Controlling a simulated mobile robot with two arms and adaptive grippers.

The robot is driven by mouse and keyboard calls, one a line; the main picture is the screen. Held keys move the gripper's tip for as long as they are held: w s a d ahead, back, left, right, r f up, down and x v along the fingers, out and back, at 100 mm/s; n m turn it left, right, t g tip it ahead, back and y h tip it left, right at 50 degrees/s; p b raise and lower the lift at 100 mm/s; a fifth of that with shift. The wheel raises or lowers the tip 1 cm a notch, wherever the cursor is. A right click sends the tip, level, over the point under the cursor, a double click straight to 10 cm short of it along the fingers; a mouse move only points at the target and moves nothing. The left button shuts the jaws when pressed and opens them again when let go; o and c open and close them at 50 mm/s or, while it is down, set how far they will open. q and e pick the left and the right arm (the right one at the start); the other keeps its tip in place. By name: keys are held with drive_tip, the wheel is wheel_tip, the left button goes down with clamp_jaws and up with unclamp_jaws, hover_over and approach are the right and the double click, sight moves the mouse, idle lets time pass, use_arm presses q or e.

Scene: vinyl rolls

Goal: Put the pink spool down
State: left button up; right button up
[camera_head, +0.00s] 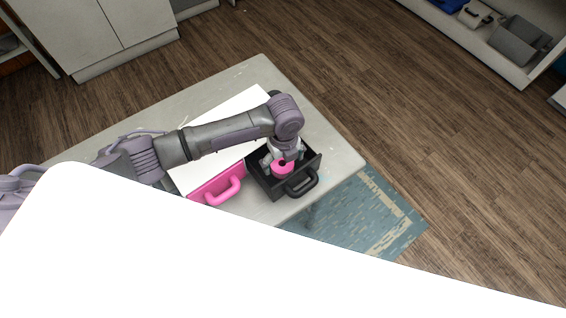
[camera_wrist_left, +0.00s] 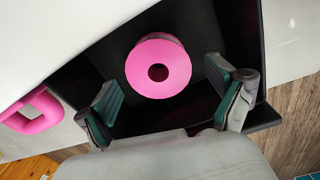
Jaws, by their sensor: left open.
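The pink spool (camera_wrist_left: 173,68) stands upright inside a black drawer, its round hole facing the left wrist camera. It also shows in the head view (camera_head: 282,168), partly hidden under my gripper. The black drawer (camera_head: 271,186) is pulled out, with its black handle at the front. My left gripper (camera_wrist_left: 172,102) is open, with one finger on each side below the spool in the wrist view, and both fingers look clear of it. In the head view my left gripper (camera_head: 282,160) reaches down into the drawer. My right gripper is not in view.
A pink drawer front (camera_head: 217,186) with a pink handle sits just left of the black drawer. Both belong to a white-topped unit (camera_head: 250,104) on a grey table (camera_head: 335,158). A white shape covers the lower head view. The table's right end is clear.

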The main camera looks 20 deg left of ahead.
use_arm(q)
wheel_tip(320, 180, up, 11)
drive_tip(key=shift+f, duration=0.2)
idle(0.6)
